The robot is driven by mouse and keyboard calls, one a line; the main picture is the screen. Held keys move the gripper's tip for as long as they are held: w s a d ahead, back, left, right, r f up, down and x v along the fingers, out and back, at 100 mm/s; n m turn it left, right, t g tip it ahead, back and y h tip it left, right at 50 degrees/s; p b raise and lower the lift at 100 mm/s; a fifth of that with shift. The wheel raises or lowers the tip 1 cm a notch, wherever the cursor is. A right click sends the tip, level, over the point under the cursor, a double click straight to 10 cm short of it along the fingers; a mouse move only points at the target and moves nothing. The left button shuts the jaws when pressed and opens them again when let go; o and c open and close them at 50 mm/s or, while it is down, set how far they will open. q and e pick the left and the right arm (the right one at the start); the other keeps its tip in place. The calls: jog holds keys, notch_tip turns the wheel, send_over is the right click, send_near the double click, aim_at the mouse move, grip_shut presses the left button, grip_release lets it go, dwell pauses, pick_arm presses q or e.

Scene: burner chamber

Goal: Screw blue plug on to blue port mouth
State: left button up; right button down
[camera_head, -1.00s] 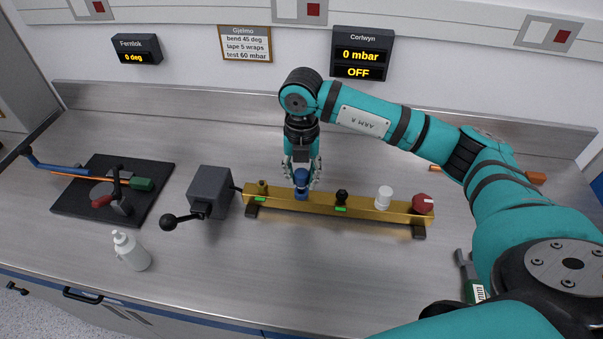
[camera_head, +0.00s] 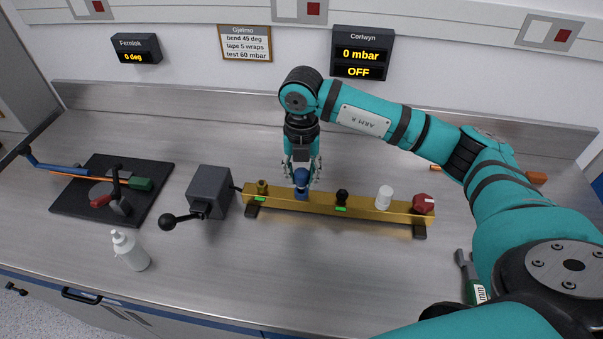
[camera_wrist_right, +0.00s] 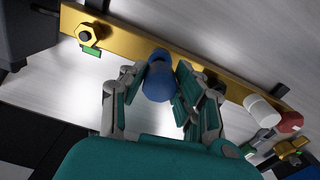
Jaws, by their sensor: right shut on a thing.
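The blue plug (camera_head: 301,177) stands at the blue port mouth (camera_head: 301,193) on top of the brass manifold bar (camera_head: 375,206). My right gripper (camera_head: 301,182) points down over it with one finger on each side and is shut on the plug. In the right wrist view the plug (camera_wrist_right: 157,82) sits between the two fingers (camera_wrist_right: 155,90), over the brass bar (camera_wrist_right: 125,42). How far the plug is threaded on cannot be told. My left gripper is not in view.
On the bar are a brass fitting (camera_head: 262,187), a black plug (camera_head: 341,196), a white cap (camera_head: 383,197) and a red knob (camera_head: 423,204). A grey box with a black lever (camera_head: 210,192) stands left of it. A white bottle (camera_head: 130,250) and a bending jig (camera_head: 110,188) are further left.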

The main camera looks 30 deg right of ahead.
jog(key=shift+f, duration=0.1)
jog(key=shift+f+b, duration=0.9)
jog(key=shift+f, duration=0.15)
jog(key=c, duration=0.9)
grip_release()
